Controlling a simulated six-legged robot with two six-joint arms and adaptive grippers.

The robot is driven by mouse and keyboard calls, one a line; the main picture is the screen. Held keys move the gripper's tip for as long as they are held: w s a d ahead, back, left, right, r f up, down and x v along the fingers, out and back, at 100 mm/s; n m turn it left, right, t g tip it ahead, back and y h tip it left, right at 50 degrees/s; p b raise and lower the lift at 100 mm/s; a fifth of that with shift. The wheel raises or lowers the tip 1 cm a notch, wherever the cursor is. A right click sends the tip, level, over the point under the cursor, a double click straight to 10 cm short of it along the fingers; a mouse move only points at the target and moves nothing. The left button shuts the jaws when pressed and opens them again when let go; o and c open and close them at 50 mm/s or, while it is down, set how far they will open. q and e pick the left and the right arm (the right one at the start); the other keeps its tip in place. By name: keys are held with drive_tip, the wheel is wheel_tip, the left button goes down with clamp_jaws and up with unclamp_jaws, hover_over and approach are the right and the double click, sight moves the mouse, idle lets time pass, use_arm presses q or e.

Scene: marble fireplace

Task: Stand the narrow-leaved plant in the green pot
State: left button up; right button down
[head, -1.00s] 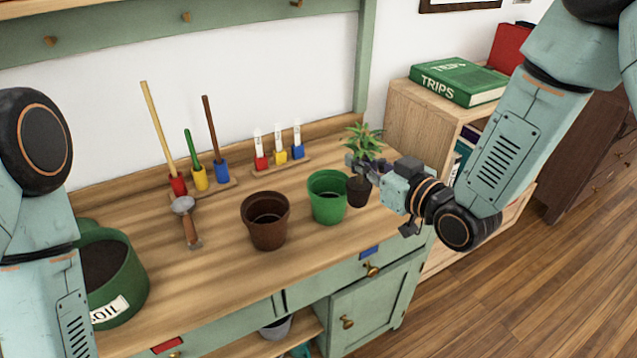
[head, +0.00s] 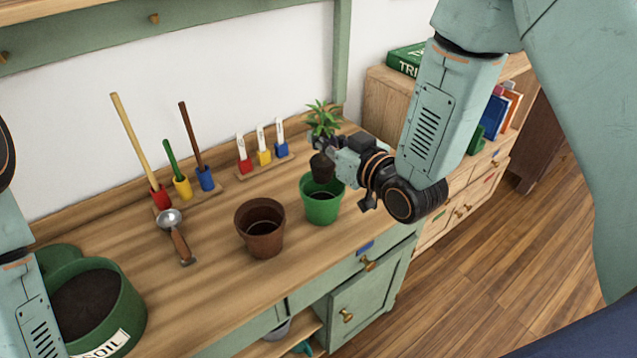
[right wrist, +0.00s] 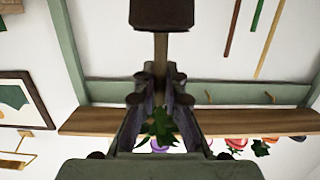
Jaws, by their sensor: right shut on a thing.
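The narrow-leaved plant (head: 324,119) has green leaves, a stem and a dark root ball (head: 321,168). My right gripper (head: 322,146) is shut on its stem and holds it upright. The green pot (head: 322,209) stands on the bench below it. The root ball overlaps the pot's back rim in the head view; I cannot tell whether its bottom is below the rim. In the right wrist view the root ball (right wrist: 163,14) is at the top, with the stem between the fingers (right wrist: 160,95) and leaves below. My left gripper is out of view.
A brown pot (head: 260,232) stands close left of the green pot. A scoop (head: 176,235), tool rack (head: 184,192), marker rack (head: 262,162) and soil tub (head: 118,312) are also on the bench. A bookcase (head: 388,115) stands at the right.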

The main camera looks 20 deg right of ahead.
sight(325, 156)
wheel_tip(325, 156, down, 4)
drive_tip(key=shift+w+r, duration=0.1)
drive_tip(key=shift+w, duration=0.05)
drive_tip(key=shift+w+d+f+b, duration=0.1)
drive_tip(key=shift+f+b, duration=0.2)
drive_tip(key=shift+f, duration=0.05)
drive_tip(key=shift+s+f, duration=0.25)
drive_tip(key=shift+f, duration=0.75)
drive_tip(key=shift+s+f+b, duration=0.1)
drive_tip(key=shift+f+b, duration=0.2)
drive_tip(key=shift+f, duration=0.15)
drive_tip(key=shift+w+f, duration=0.1)
drive_tip(key=shift+w, duration=0.2)
drive_tip(key=c, duration=1.9)
unclamp_jaws()
drive_tip(key=shift+f, duration=0.1)
drive_tip(key=o, duration=0.5)
drive_tip(key=shift+s+r, duration=0.2)
drive_tip(key=shift+s, duration=0.05)
drive_tip(key=shift+c, duration=0.2)
drive_tip(key=shift+w+f, duration=0.1)
drive_tip(key=shift+w, duration=0.05)
